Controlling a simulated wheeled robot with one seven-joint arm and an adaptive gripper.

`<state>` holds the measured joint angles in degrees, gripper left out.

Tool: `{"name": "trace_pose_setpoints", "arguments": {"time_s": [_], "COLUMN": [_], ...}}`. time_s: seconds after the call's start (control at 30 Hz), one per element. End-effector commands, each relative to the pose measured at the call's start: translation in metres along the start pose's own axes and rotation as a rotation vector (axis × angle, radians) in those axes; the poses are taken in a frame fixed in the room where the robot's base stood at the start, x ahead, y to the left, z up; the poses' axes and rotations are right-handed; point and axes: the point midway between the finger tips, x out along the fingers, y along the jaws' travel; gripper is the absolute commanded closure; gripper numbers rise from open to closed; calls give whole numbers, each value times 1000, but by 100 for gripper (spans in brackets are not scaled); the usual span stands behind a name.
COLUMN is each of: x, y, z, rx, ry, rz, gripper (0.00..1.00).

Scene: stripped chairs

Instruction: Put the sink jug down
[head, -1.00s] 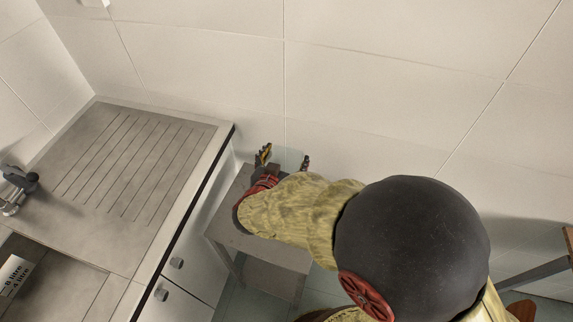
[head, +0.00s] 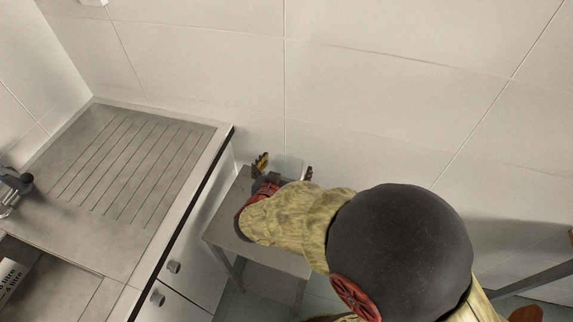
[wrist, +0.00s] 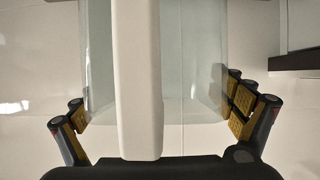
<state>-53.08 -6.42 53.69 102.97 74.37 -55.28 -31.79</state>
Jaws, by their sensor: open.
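A clear jug (wrist: 190,65) with a long white handle (wrist: 139,80) stands between my gripper's fingers in the wrist view. The handle faces the camera. In the head view only a faint pale part of the jug (head: 291,169) shows between the fingertips; my arm hides the rest. My gripper (head: 285,169) is over the small grey table (head: 224,231), close to the wall. In the wrist view my gripper (wrist: 155,104) is open, with yellow-padded fingers on both sides of the jug. I cannot tell whether either side touches it, and the jug's base is hidden.
A counter with a ribbed draining board (head: 125,165) stands left of the small table, with a tap (head: 12,190) and a sink. A white strip marked "litre" (head: 12,278) shows in the sink. The tiled wall (head: 400,80) is right behind the gripper.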

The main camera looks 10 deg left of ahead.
Motion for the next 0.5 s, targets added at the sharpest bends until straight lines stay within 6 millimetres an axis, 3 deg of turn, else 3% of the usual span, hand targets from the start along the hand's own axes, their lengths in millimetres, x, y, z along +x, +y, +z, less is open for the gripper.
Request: {"name": "trace_pose_setpoints", "arguments": {"time_s": [0.37, 0.5], "x": [-1, -18], "y": [0, -1], "z": [-3, -4], "rx": [1, -2], "ry": [1, 0], "rz": [0, -3], "gripper": [3, 3]}}
